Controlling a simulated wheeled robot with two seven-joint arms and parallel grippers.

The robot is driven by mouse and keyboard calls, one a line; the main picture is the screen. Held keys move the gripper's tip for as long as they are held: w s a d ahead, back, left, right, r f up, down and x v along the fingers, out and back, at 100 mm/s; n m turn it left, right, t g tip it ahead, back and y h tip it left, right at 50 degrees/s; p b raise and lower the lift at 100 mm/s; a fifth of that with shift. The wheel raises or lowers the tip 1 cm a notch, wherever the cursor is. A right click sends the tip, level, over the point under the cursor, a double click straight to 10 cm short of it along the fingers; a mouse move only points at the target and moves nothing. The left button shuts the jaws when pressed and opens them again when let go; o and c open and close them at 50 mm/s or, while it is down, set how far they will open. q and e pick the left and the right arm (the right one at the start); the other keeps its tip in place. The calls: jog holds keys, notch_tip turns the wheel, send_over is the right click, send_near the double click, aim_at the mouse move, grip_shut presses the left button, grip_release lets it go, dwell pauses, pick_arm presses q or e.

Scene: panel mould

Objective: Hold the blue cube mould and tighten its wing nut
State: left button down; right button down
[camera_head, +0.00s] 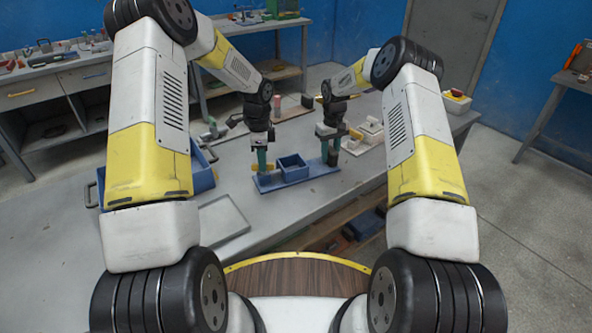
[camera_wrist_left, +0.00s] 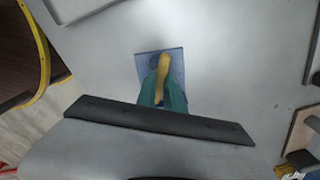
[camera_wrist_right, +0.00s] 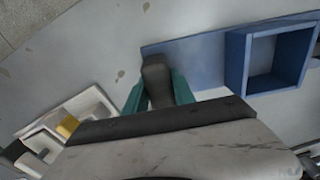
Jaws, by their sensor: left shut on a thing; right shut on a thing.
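The blue cube mould has an open square box (camera_head: 293,168) on a long flat blue base plate (camera_head: 322,171) on the grey table. Its box and plate also show in the right wrist view (camera_wrist_right: 233,62). My left gripper (camera_head: 262,166) is upright at the plate's left end. In the left wrist view its green fingers (camera_wrist_left: 162,92) are shut on the yellow wing nut (camera_wrist_left: 162,68), above the blue plate. My right gripper (camera_head: 330,156) is at the right end. In the right wrist view its green fingers (camera_wrist_right: 158,95) are shut on a dark grey post (camera_wrist_right: 156,72) beside the box.
A blue bin (camera_head: 202,177) and a shallow grey tray (camera_head: 222,218) are on the table to the left. White parts (camera_head: 370,130) lie on a board beyond my right gripper.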

pick_arm(q)
jog(key=m, duration=0.6)
jog(key=shift+m, duration=0.3)
jog(key=m, duration=0.5)
jog(key=shift+m, duration=0.3)
jog(key=c, duration=1.4)
grip_release()
jog(key=shift+c, duration=0.2)
notch_tip(320, 180, up, 12)
